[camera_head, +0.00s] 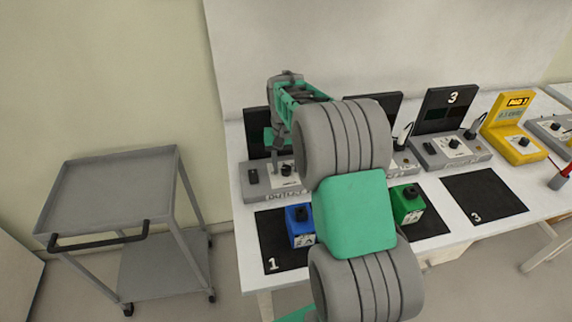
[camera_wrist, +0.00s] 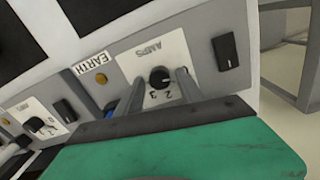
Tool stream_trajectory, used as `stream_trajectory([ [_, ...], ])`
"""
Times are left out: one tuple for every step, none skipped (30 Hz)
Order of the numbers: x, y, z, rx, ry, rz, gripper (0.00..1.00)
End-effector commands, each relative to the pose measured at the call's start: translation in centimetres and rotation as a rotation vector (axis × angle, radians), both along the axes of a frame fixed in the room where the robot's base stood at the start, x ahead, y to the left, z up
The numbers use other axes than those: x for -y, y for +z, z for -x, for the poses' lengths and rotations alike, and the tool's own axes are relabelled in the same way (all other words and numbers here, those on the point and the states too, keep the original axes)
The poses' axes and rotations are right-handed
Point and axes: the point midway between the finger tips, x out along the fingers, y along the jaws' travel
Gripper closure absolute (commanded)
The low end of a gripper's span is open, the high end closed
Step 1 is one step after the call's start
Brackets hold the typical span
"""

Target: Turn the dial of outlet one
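The outlet one unit (camera_head: 256,193) is a grey box at the left end of the bench. In the head view its dial (camera_head: 286,170) is small and black on a white plate, just under my gripper (camera_head: 281,158). In the wrist view the black dial (camera_wrist: 160,77) sits on the white plate marked AMPS, with 2 and 3 readable. My gripper (camera_wrist: 161,82) has one finger on each side of the dial, with gaps visible between fingers and dial. The lower part of the plate is hidden behind my gripper.
A black rocker switch (camera_wrist: 226,52) is beside the dial plate. A blue box (camera_head: 300,226) and a green box (camera_head: 407,204) stand on the bench before the outlets. A yellow unit (camera_head: 514,130) stands farther right. A grey cart (camera_head: 112,190) is at left.

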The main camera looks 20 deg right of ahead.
Motion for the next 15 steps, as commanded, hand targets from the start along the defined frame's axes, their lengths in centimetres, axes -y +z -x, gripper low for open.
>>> stream_trajectory([
  [0.0,0.0,0.0,-0.001,0.0,0.0,0.5],
  [0.0,0.0,0.0,-0.001,0.0,0.0,0.5],
  [0.0,0.0,0.0,-0.001,0.0,0.0,0.5],
  [0.0,-0.1,0.0,-0.001,0.0,0.0,0.5],
  [0.0,-0.1,0.0,-0.001,0.0,0.0,0.5],
  [0.0,-0.1,0.0,-0.001,0.0,0.0,0.5],
  [0.0,-0.1,0.0,-0.001,0.0,0.0,0.5],
  [0.0,0.0,0.0,-0.001,0.0,0.0,0.5],
  [0.0,0.1,0.0,-0.001,0.0,0.0,0.5],
  [0.0,0.3,0.0,0.0,0.0,0.0,0.5],
  [0.0,0.7,0.0,0.0,0.0,0.0,0.5],
  [0.0,1.2,-0.1,0.002,0.0,0.001,0.5],
  [0.0,1.7,-0.1,0.003,0.0,0.001,0.5],
  [-0.1,2.3,-0.1,0.002,0.0,0.001,0.5],
  [-0.1,3.2,-0.1,0.003,0.0,0.0,0.5],
])
